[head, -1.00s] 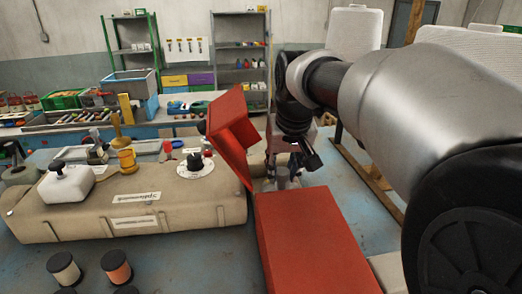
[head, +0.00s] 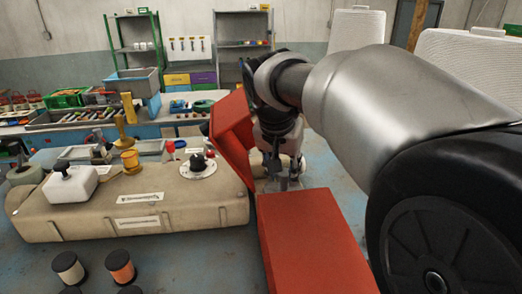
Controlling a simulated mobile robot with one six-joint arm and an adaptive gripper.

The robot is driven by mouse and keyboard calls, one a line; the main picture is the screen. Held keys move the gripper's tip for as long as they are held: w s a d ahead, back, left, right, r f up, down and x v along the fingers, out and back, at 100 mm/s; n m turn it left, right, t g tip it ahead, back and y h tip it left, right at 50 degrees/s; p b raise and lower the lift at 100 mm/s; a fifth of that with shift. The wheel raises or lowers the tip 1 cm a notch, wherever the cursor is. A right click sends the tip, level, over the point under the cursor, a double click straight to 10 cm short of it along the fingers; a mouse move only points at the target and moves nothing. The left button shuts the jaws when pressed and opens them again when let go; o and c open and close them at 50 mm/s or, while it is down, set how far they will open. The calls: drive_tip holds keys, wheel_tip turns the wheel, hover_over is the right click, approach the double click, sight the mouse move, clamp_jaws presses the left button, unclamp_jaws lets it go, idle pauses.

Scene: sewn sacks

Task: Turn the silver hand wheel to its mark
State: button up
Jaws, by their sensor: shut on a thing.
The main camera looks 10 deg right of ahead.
drive_tip(key=o, duration=1)
drive_tip(key=shift+o, duration=0.2)
